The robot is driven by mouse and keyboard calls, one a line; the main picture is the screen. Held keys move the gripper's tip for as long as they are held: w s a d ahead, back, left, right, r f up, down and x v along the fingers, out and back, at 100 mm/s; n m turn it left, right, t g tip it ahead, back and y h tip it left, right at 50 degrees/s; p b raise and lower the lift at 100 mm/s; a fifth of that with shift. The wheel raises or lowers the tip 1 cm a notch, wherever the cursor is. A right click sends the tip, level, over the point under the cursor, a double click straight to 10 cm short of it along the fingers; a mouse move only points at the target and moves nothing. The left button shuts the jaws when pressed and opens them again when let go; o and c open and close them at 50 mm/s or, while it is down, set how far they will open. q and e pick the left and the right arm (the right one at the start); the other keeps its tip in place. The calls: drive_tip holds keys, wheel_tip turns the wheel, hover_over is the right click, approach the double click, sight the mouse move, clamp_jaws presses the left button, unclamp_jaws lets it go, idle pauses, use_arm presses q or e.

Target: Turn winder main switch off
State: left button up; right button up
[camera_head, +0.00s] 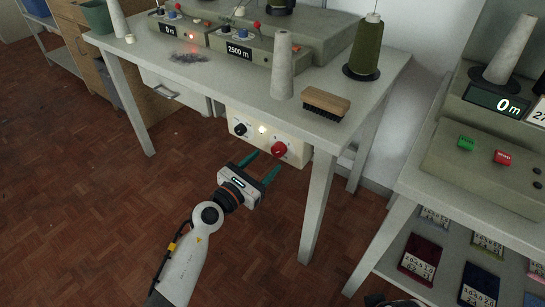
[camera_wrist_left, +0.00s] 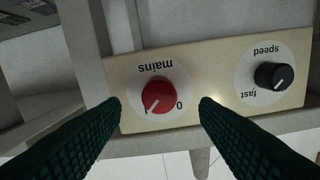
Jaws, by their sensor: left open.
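The red mains switch (camera_head: 279,148) is a round knob on the cream panel (camera_head: 297,151) under the table's front edge. In the left wrist view the red knob (camera_wrist_left: 158,97) sits on a white disc marked "mains", "0" and "1", which appears upside down. Its white pointer line points to the lower left, towards the "1". My left gripper (camera_head: 264,164) is open and empty in front of the panel. Its two green fingers reach towards the knob, one on each side of it in the wrist view, and appear apart from it. My right gripper is not seen.
A black speed knob (camera_head: 240,129) and a glowing lamp (camera_head: 262,130) share the panel. A brush (camera_head: 325,103), a grey cone (camera_head: 283,65) and a green spool (camera_head: 367,50) stand on the table above. A table leg (camera_head: 318,205) stands right of the panel.

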sight(275, 153)
use_arm(q)
drive_tip(key=shift+b+x, duration=0.3)
drive_tip(key=shift+x, duration=1.85)
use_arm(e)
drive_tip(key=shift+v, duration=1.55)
use_arm(q)
drive_tip(key=shift+c, duration=0.5)
drive_tip(key=c, duration=0.9)
